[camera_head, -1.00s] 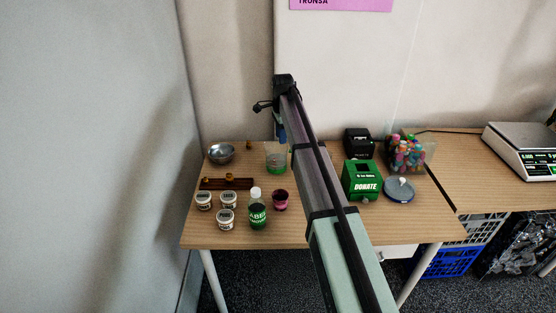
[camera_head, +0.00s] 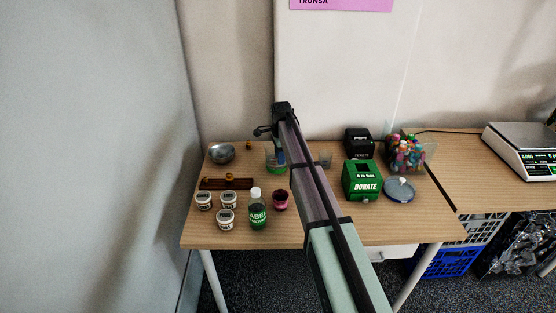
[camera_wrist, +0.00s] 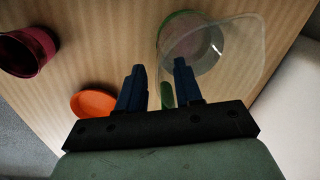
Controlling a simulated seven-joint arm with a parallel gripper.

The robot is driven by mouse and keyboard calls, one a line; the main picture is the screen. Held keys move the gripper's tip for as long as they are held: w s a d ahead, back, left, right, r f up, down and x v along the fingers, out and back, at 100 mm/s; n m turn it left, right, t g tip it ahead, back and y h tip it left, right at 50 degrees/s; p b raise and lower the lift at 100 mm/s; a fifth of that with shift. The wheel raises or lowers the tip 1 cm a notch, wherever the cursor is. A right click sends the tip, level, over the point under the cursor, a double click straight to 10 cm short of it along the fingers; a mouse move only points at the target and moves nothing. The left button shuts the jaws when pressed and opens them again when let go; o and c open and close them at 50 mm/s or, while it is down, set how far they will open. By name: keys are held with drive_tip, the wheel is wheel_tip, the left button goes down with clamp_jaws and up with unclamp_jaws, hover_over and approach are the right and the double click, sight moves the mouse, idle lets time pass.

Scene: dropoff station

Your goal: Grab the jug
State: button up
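The jug is clear with green at its base (camera_head: 271,164) and stands at the back left of the table, partly behind my gripper in the head view. In the wrist view the jug (camera_wrist: 222,62) is seen from above, just beyond my fingers. A green strip, apparently its handle, lies between the fingers. My gripper (camera_wrist: 159,68) is open, with two dark blue fingers apart and a gap on both sides of the strip. In the head view my gripper (camera_head: 280,156) is low over the jug. Whether a finger touches the jug cannot be told.
A metal bowl (camera_head: 221,153), white-lidded jars (camera_head: 228,199), a green bottle (camera_head: 257,213) and a magenta cup (camera_head: 281,200) stand left and in front. An orange disc (camera_wrist: 93,103) lies near the fingers.

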sight(280, 167)
wheel_tip(280, 167, down, 3)
drive_tip(key=shift+w+f, duration=0.1)
drive_tip(key=shift+f, duration=0.1)
clamp_jaws()
idle(0.6)
